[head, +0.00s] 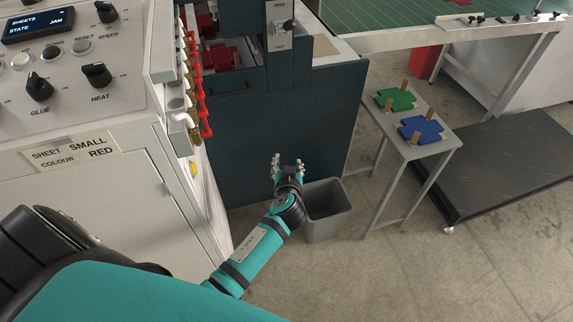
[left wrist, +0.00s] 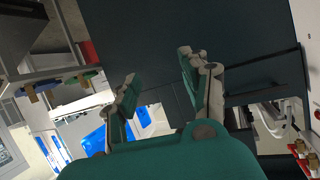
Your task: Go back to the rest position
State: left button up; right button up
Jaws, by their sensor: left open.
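My left gripper (head: 289,165) is open and empty in the head view, in front of the dark panel (head: 275,130) of the machine and above a grey bin (head: 327,208). In the left wrist view its two fingers (left wrist: 157,80) stand apart with nothing between them. The teal left arm comes up from the lower left of the head view. My right gripper is not in either view.
A white control cabinet (head: 90,200) with knobs stands close on the left; its screen reads JAM. A small table (head: 425,145) at right holds a green piece (head: 395,99) and a blue piece (head: 421,129). A low dark platform (head: 500,165) lies beyond. Floor at bottom right is clear.

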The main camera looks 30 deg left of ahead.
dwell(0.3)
pick_arm(q)
jog(key=s+d+f+m+g+h, duration=0.25)
jog(key=s+f, duration=0.65)
jog(key=f, duration=0.5)
jog(key=s+d+f+m+g+h, duration=0.25)
jog(key=s+f, duration=0.55)
jog(key=f, duration=0.5)
jog(key=s+f+g, duration=0.2)
jog(key=s+f, duration=0.2)
jog(key=s, duration=0.6)
jog(key=s+a+f+m+g, duration=0.1)
jog(key=s+f, duration=0.4)
jog(key=s, duration=0.5)
jog(key=s+a+f+m+g+h, duration=0.1)
jog(key=s+f, duration=0.4)
jog(key=s, duration=0.5)
jog(key=shift+s+g, duration=0.3)
jog(key=shift+g, duration=0.6)
jog(key=shift+a+r, duration=0.1)
jog(key=shift+c, duration=0.4)
